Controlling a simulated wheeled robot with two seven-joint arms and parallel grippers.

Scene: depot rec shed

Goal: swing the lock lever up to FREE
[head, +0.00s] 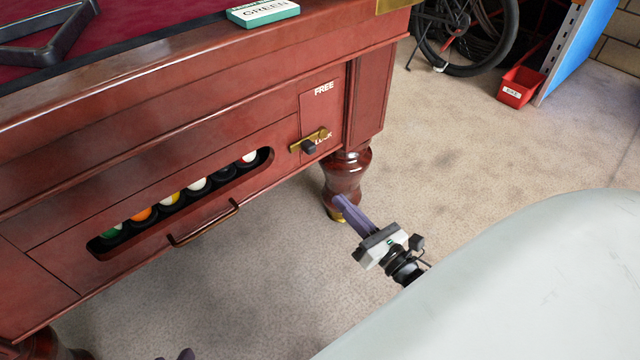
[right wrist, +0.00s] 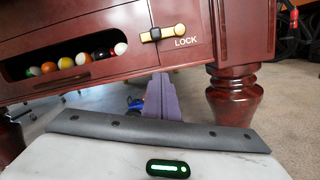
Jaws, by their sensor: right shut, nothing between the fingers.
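The lock lever (head: 299,146) is a brass bar with a dark block on it, on the red-brown front of the pool table. It lies about level, just above the word LOCK (right wrist: 186,42). The word FREE (head: 324,88) is higher on the same panel. In the right wrist view the lever (right wrist: 178,31) is ahead and above the fingers. My right gripper (head: 339,201) is shut and empty, below the lever and apart from it, in front of the table leg. A small dark tip at the bottom edge looks like part of my left gripper (head: 186,354); its jaws are mostly out of frame.
A ball slot (head: 95,246) with several balls and a brass handle (head: 204,224) are left of the lever. A turned leg (head: 348,174) stands below it.

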